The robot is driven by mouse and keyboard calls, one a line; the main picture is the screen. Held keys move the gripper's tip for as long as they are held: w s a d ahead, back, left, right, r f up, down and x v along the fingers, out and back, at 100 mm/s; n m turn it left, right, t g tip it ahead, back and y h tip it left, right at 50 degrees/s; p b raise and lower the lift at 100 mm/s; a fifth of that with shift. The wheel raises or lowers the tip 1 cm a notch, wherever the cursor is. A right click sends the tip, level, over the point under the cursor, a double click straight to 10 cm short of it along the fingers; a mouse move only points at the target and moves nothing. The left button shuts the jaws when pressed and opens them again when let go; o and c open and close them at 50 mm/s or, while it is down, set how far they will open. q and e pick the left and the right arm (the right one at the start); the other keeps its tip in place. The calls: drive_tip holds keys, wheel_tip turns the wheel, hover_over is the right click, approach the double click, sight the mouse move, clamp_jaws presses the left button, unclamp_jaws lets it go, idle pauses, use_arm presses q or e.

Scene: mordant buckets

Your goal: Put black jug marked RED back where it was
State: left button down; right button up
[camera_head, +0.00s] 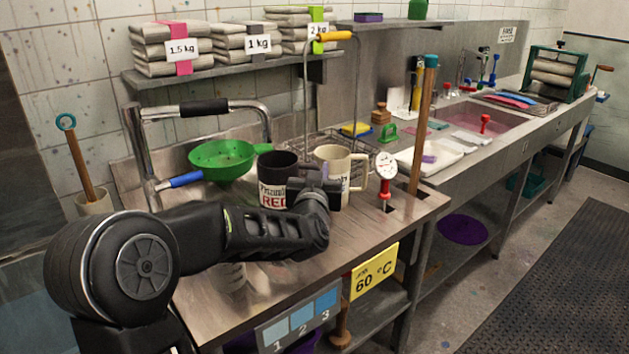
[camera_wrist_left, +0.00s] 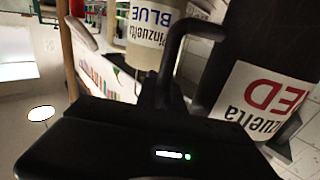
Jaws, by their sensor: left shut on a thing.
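The black jug marked RED (camera_head: 270,166) is upright at the steel counter, its white label facing forward. Whether its base touches the counter is hidden behind my arm. My left gripper (camera_head: 318,184) is at the jug's right side, shut on its handle. In the left wrist view the black jug (camera_wrist_left: 280,50) is at the right, and its dark handle curves into my left gripper (camera_wrist_left: 165,92). A cream jug (camera_head: 338,160) stands close on the right of the black one. Its BLUE label shows in the wrist view (camera_wrist_left: 150,22). My right gripper is not in view.
A green colander (camera_head: 222,155) is behind left. A white dial thermometer with a red stem (camera_head: 386,168) and a wooden stick (camera_head: 423,125) stand right of the cream jug. A wire basket (camera_head: 345,146) is behind. The counter's front edge carries a "60 °C" sign (camera_head: 374,270).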

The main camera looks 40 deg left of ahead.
use_arm(q)
drive_tip(key=shift+w+a+r, duration=0.1)
drive_tip(key=shift+a, duration=0.1)
drive_tip(key=shift+a, duration=0.3)
drive_tip(key=f, duration=0.3)
drive_tip(key=shift+w+a+f, duration=0.15)
drive_tip(key=shift+a+f, duration=0.1)
drive_tip(key=shift+a, duration=0.05)
drive_tip(key=shift+f, duration=0.1)
drive_tip(key=shift+f, duration=0.1)
drive_tip(key=c, duration=1.5)
unclamp_jaws()
drive_tip(key=shift+o, duration=0.2)
